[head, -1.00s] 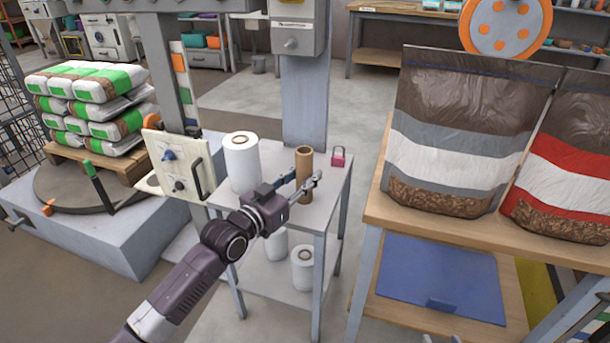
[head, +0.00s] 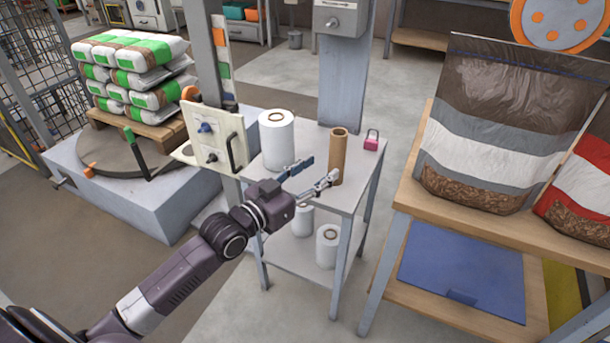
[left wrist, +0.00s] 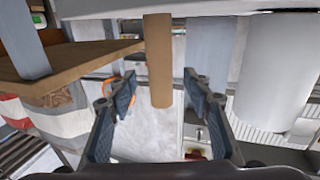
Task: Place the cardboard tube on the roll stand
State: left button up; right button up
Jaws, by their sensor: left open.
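The brown cardboard tube (head: 339,158) stands upright on the top shelf of the grey roll stand (head: 362,180), near its right side. The stand also shows at the top of the left wrist view (left wrist: 100,8), which is upside down. My left gripper (head: 323,168) is open and empty, just left of the tube in the head view. In the left wrist view the tube (left wrist: 159,62) appears between the two spread fingers, ahead of them, with gaps on both sides. My right gripper is not in view.
A white roll (head: 277,140) stands left of the tube; a pink padlock (head: 372,140) sits at the shelf's right. More white rolls (head: 327,247) stand on the lower shelf. A wooden bench (head: 415,198) with filled bags (head: 483,130) is at right. A cream panel (head: 212,140) is at left.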

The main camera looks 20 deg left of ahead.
pick_arm(q)
jog(key=s+d+f+g+y, duration=0.35)
jog(key=s+f+g, duration=0.25)
jog(key=s+f, duration=0.9)
jog(key=s+f+n+g+y, duration=0.1)
jog(key=s+f+g, duration=0.1)
jog(key=s, duration=0.6)
jog(key=s+a+f+n+g+y, duration=0.1)
jog(key=s+f+g, duration=0.2)
jog(key=s, duration=0.5)
jog(key=shift+s+f+g, duration=0.15)
jog(key=shift+f+g, duration=0.05)
jog(key=shift+g, duration=0.4)
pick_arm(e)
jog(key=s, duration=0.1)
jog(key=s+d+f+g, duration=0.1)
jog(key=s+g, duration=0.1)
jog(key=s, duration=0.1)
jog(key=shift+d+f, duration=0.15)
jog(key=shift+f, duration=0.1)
pick_arm(q)
jog(key=shift+a, duration=0.1)
jog(key=shift+f+p, duration=0.1)
jog(key=shift+p, duration=0.35)
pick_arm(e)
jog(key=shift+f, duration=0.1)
